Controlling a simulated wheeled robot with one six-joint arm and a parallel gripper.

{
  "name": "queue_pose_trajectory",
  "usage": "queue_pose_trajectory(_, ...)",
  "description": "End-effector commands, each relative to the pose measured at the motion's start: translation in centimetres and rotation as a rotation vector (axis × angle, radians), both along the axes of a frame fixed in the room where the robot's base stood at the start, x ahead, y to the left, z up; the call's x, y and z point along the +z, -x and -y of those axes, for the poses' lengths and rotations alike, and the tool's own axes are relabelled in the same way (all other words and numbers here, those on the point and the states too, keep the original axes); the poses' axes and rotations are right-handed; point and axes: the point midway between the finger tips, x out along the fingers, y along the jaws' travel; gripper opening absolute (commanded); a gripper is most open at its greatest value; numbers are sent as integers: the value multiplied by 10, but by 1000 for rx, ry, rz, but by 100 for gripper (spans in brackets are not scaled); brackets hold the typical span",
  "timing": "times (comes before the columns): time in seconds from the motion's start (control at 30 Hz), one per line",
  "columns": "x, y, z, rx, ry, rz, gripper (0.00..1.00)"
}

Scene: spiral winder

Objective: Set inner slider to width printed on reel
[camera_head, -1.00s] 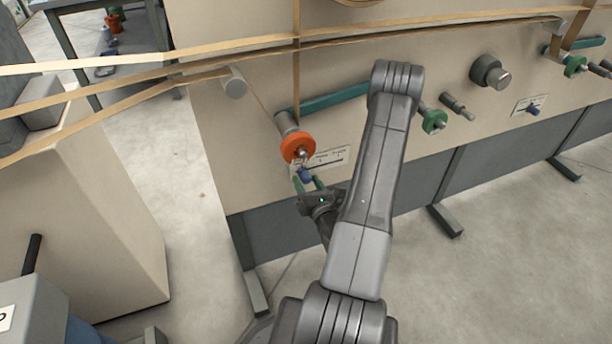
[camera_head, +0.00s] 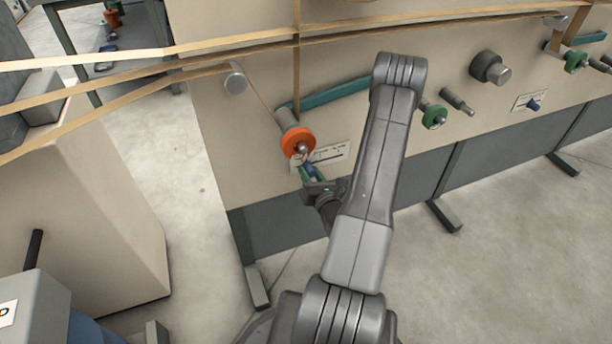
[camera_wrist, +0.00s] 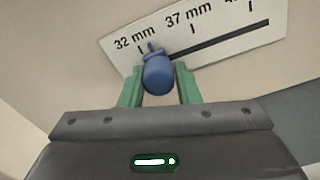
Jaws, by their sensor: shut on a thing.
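A blue slider knob (camera_wrist: 158,72) sits at the left part of a white scale plate (camera_wrist: 205,38). The plate reads 32 mm, 37 mm and a cut-off third mark. The knob's pointer is close to the 32 mm tick, slightly right of it. My gripper (camera_wrist: 158,88) has its green fingers on both sides of the knob and is shut on it. In the head view my gripper (camera_head: 311,172) is at the knob, below an orange-flanged spindle (camera_head: 298,142). No printed reel width is readable.
A second scale plate with a blue knob (camera_head: 533,105) is farther right on the panel. Green-collared spindles (camera_head: 434,117) and a grey roller (camera_head: 490,70) stick out of the panel. Tan bands (camera_head: 230,50) cross above. Support feet (camera_head: 443,215) stand on the floor.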

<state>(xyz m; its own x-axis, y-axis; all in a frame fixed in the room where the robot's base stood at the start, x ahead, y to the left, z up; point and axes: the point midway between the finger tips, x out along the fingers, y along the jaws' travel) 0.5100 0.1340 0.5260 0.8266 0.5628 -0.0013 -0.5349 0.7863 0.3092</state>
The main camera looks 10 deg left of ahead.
Motion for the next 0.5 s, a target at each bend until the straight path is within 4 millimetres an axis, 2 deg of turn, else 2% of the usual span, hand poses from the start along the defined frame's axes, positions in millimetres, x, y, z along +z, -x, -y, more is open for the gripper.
queue_pose_trajectory(0.03,1,-7,10,-8,0,6,0)
queue_pose_trajectory(0.2,1,-22,31,-7,-2,4,0)
queue_pose_trajectory(0.5,1,-26,37,-3,-2,3,0)
